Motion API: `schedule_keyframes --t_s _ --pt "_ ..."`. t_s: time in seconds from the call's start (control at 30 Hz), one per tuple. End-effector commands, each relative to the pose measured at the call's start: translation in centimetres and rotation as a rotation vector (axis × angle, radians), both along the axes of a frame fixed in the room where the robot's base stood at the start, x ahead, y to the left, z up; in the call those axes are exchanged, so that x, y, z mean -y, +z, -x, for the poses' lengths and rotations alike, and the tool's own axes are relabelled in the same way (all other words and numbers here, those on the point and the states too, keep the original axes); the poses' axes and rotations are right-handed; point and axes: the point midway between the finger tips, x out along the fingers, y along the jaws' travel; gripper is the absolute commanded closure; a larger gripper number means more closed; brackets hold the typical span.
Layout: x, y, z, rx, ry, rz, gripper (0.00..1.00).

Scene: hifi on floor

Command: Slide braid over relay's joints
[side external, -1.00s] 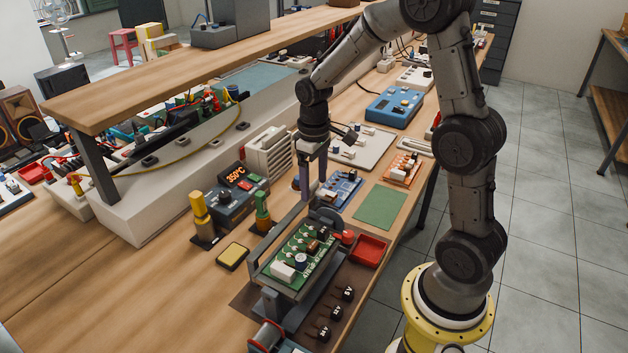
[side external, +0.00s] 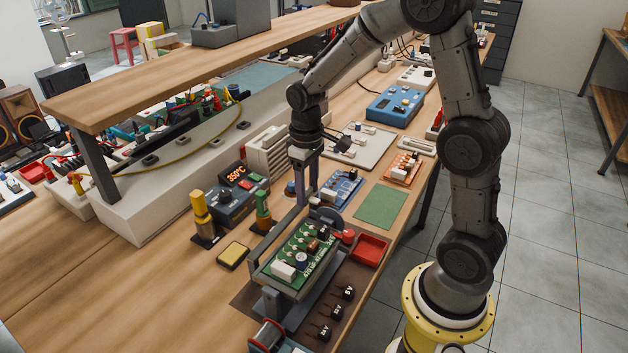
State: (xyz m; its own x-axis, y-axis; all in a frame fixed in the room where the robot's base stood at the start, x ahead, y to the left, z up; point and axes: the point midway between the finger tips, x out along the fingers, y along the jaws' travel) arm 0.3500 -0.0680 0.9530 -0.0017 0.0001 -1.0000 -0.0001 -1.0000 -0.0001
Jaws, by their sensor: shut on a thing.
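My gripper (side external: 303,182) points down behind the far end of the board holder, its narrow fingers shut. A small dark round thing (side external: 291,187) shows at the fingers' left; whether it is the braid, or is what they grip, is too small to tell. The green circuit board (side external: 287,258) is clamped in the grey holder (side external: 268,303) at front centre. It carries a white block (side external: 283,271), a dark block (side external: 323,233), a round blue-and-white part and several small parts. Which one is the relay I cannot tell, and its joints cannot be made out.
A soldering station (side external: 232,203) reading 350°C, a yellow-topped stand (side external: 201,218) and a green-and-orange stand (side external: 263,212) stand left of the holder. A yellow sponge tray (side external: 233,256) lies nearer. A red tray (side external: 369,249) and green mat (side external: 381,208) lie right. Bare wood is at front left.

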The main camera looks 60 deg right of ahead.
Motion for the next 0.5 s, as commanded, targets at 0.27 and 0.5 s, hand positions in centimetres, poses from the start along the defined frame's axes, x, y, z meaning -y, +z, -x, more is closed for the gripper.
schedule_keyframes --t_s 0.27,0.5 --pt "-6.5 0.1 -0.1 0.005 0.007 0.000 1.00" --pt "-8.1 0.2 -0.1 0.006 0.001 0.000 1.00"
